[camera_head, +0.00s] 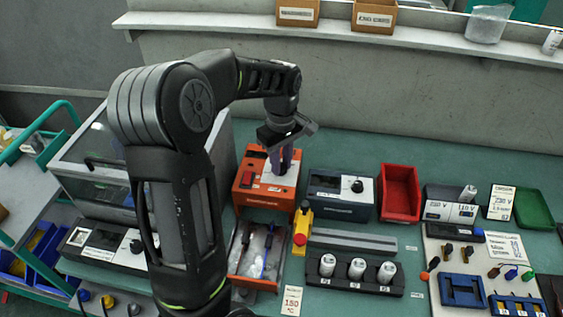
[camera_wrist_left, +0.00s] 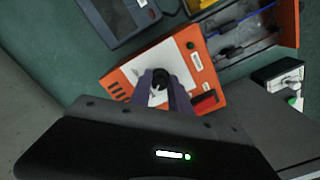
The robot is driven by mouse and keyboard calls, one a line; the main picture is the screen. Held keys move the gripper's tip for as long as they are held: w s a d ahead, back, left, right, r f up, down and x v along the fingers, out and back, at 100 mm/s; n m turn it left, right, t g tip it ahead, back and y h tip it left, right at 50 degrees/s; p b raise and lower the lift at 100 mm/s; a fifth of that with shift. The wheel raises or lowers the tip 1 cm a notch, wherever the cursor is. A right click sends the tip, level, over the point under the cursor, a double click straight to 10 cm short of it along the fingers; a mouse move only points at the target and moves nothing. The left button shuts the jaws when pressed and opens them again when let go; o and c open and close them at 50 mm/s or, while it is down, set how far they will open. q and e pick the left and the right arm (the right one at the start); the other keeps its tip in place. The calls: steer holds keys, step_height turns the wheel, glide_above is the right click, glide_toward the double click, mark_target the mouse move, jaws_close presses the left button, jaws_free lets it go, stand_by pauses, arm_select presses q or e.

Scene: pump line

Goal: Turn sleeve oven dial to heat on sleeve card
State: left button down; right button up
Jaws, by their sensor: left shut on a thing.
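The sleeve oven looks to be the orange box (camera_head: 247,203) with a white top plate, in the middle of the head view. It also shows in the wrist view (camera_wrist_left: 125,76). My left gripper (camera_head: 283,172) comes down onto its top from above. In the wrist view its two purple fingers (camera_wrist_left: 162,88) are shut on the black dial (camera_wrist_left: 162,79), one on each side. The dial's pointer and scale are mostly hidden. A white card (camera_head: 292,300) at the front appears to read 150 °C; the print is small. My right gripper is not in view.
An orange tray (camera_head: 266,284) with tools lies in front of the oven. A dark box with a dial (camera_head: 341,194) and a red bin (camera_head: 400,193) stand to the right. A yellow-and-red stop button (camera_head: 302,232) is close by. My left arm hides part of the left side.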

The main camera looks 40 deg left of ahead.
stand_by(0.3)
arm_select(q)
steer(key=c, duration=1.2)
jaws_free()
steer(key=shift+r, duration=0.15)
step_height(320, 180, up, 8)
steer(key=shift+f+b, duration=0.2)
steer(key=shift+b, duration=0.25)
